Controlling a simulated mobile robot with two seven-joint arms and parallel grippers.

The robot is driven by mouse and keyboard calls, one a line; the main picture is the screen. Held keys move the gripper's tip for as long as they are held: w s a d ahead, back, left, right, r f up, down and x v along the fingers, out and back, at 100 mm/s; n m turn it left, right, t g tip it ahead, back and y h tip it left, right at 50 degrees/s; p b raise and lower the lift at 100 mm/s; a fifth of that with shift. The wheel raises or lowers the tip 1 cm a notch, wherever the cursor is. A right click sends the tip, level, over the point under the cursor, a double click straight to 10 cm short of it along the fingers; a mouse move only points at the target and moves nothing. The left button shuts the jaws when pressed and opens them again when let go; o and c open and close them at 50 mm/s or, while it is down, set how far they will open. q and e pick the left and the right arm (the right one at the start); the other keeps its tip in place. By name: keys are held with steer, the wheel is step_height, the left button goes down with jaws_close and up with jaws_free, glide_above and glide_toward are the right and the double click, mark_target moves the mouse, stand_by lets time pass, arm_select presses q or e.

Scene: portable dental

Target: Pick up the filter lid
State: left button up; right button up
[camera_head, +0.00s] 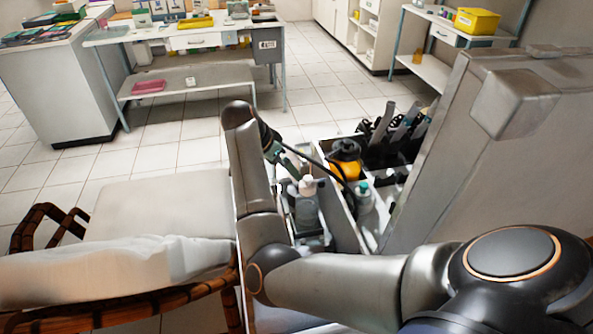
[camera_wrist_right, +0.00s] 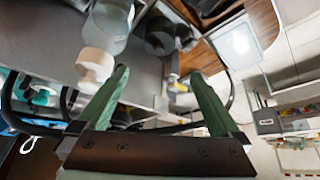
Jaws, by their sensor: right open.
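I cannot tell for sure which part is the filter lid. A yellow container with a black top (camera_head: 345,150) stands in the grey open tray unit in the head view. A clear bottle with a white cap (camera_head: 307,187) stands nearer, and a similar bottle with a white cap (camera_wrist_right: 95,62) shows at the upper left of the right wrist view. My right gripper (camera_head: 287,163) reaches over the unit, beside these containers. In the wrist view its green fingers (camera_wrist_right: 158,72) are apart with nothing gripped between them. My left gripper is out of view.
A second bottle (camera_head: 365,197) and black-handled tools (camera_head: 392,128) crowd the unit. A dark hose crosses near the gripper. Tiled floor and a work table (camera_head: 185,80) lie beyond.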

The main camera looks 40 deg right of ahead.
mark_target(298, 185)
steer(key=x, duration=1.2)
steer(key=shift+s+f+b, duration=0.15)
steer(key=shift+f+b, duration=0.15)
steer(key=shift+b, duration=0.1)
steer(key=c, duration=1.2)
step_height(298, 185, up, 18)
steer(key=shift+r+p, duration=0.1)
steer(key=shift+p, duration=0.35)
